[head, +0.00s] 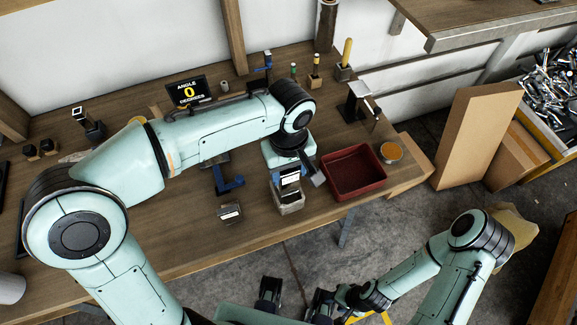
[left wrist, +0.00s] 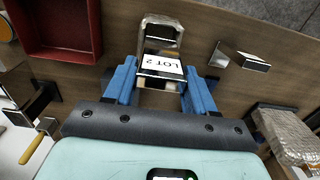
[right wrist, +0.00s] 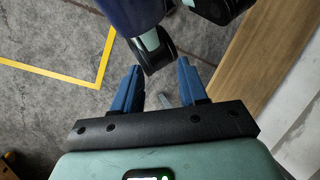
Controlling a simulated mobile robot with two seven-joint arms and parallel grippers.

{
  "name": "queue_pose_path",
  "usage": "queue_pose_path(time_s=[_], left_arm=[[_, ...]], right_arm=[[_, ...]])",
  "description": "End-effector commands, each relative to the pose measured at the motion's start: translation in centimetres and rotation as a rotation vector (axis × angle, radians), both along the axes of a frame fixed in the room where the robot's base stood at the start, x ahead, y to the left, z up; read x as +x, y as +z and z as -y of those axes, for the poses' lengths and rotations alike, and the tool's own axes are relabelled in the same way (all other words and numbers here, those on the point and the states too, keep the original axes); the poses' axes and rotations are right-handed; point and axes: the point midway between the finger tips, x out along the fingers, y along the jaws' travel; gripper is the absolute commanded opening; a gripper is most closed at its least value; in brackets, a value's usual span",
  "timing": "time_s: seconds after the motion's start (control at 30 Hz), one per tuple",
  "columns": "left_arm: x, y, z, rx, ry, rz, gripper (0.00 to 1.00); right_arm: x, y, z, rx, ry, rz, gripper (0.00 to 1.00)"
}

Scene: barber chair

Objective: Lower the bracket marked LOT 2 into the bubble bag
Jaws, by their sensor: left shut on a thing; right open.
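The bracket marked LOT 2 (left wrist: 160,68) is a shiny metal piece with a white label. My left gripper (left wrist: 163,75) is shut on it, with a blue finger on each side. In the head view the bracket (head: 290,179) is over the bubble bag (head: 288,204), a clear, open-topped bag on the bench. The bag (left wrist: 162,24) also shows just beyond the bracket in the left wrist view. I cannot tell whether the bracket's lower end is inside the mouth. My right gripper (right wrist: 157,88) is open and empty, low over the floor in front of the bench.
A red tray (head: 352,172) is right of the bag, with a round orange-topped tin (head: 391,152) beside it. Another labelled metal bracket (head: 230,212) lies to the left. A bubble-wrapped package (left wrist: 288,135) shows in the left wrist view. A display reading 0 degrees (head: 188,92) stands behind.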

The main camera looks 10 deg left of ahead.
Motion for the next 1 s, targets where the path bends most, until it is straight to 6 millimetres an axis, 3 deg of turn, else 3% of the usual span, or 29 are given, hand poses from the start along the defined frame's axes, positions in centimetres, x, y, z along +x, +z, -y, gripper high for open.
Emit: queue_pose_path(time_s=[0.5,1.0], left_arm=[[0.0,-3.8,0.0,-0.001,-0.001,0.001,0.00],[0.0,-6.6,0.0,-0.001,0.000,0.001,0.00]], right_arm=[[-0.6,-3.2,0.0,-0.001,-0.001,-0.002,0.43],[0.1,-4.8,0.0,-0.006,-0.008,0.026,0.43]])
